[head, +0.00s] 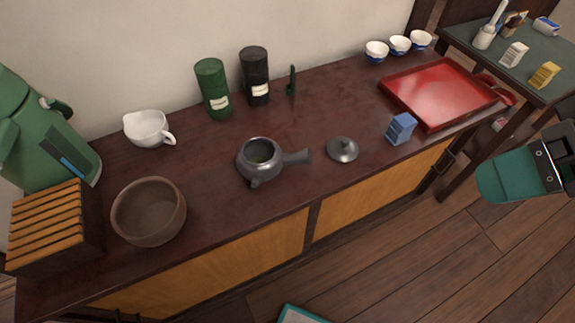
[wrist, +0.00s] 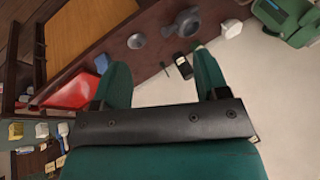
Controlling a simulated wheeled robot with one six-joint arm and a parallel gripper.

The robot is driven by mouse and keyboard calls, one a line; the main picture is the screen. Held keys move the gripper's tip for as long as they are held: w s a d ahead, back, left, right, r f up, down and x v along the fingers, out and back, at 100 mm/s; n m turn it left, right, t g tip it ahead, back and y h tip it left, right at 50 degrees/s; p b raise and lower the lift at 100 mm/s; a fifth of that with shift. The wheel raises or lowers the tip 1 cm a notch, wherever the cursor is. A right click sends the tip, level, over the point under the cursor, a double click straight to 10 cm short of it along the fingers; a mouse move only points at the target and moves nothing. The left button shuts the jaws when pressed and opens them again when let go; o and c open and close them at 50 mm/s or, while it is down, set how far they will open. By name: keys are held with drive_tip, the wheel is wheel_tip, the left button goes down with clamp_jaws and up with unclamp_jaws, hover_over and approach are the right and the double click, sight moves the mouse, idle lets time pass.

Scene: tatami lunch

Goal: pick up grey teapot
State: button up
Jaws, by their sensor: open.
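The grey teapot (head: 260,160) sits upright on the dark wooden counter, its top open and its side handle pointing right. Its round grey lid (head: 343,149) lies apart on the counter to its right. In the wrist view the teapot (wrist: 187,21) is small and far off near the top, with the lid (wrist: 136,41) beside it. My gripper (head: 490,185) is at the right of the head view, partly cut off, in front of the counter and well away from the teapot. In the wrist view its two green fingers (wrist: 160,62) stand wide apart with nothing held between them.
A blue box (head: 401,129) and a red tray (head: 440,92) are right of the lid. A brown bowl (head: 149,212) and a white pitcher (head: 148,129) are left of the teapot. Green (head: 213,90) and black (head: 255,76) canisters stand behind. The counter in front of the teapot is clear.

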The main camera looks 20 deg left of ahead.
drive_tip(key=w+a+f+m+y+b, duration=0.1)
drive_tip(key=w+a+f+y+b, duration=0.15)
drive_tip(key=f+b, duration=0.45)
drive_tip(key=w+a+f+t+y+b, duration=0.1)
drive_tip(key=a+f+y+b, duration=0.15)
drive_tip(key=f+b, duration=0.45)
drive_tip(key=w+a+f+m+y+b, duration=0.1)
drive_tip(key=a+f+b, duration=0.3)
drive_tip(key=f+b, duration=0.3)
drive_tip(key=m+t+y+b, duration=0.4)
drive_tip(key=m+b, duration=0.1)
approach(303, 162)
drive_tip(key=shift+n, duration=0.3)
drive_tip(key=p+x, duration=0.3)
drive_tip(key=x, duration=0.1)
drive_tip(key=f+p+x, duration=0.1)
drive_tip(key=p+x, duration=0.1)
drive_tip(key=x, duration=0.1)
drive_tip(key=shift+w+d+p, duration=0.1)
drive_tip(key=shift+w+p, duration=0.1)
drive_tip(key=shift+p, duration=0.1)
drive_tip(key=p+x, duration=0.4)
drive_tip(key=shift+a+r, duration=0.3)
drive_tip(key=shift+w+a+f, duration=0.2)
drive_tip(key=shift+a+f, duration=0.05)
drive_tip(key=shift+a, duration=0.1)
clamp_jaws()
drive_tip(key=shift+r, duration=0.1)
